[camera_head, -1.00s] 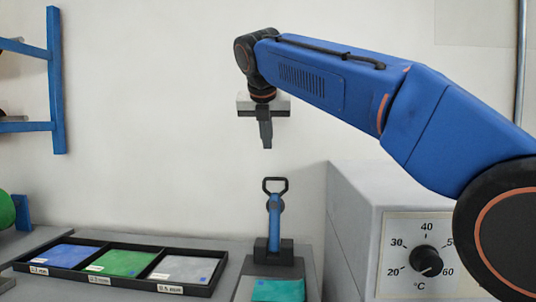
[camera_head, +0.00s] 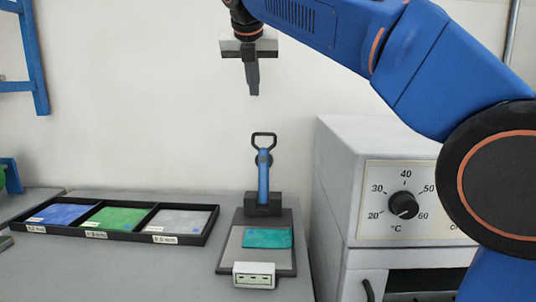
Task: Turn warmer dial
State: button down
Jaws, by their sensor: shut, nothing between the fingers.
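The warmer (camera_head: 335,180) is a grey box at the right with a door below its front panel. Its black dial (camera_head: 403,205) sits on a cream scale plate marked from 20 to 60 °C. The exact setting of the dial's pointer is too small to tell. My gripper (camera_head: 253,92) is shut and empty, pointing down in the air near the wall, above the blue-handled tool and well up and left of the dial. My arm covers the upper right and hides part of the warmer's right side.
A tool with a blue lever (camera_head: 263,178) and black loop handle stands on a base plate (camera_head: 285,262) bearing a teal sheet (camera_head: 267,238). A black tray (camera_head: 100,232) with blue, green and grey sheets lies left. A blue rack (camera_head: 38,60) is at far left.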

aim_at(403, 203)
jog(key=k, duration=0.95)
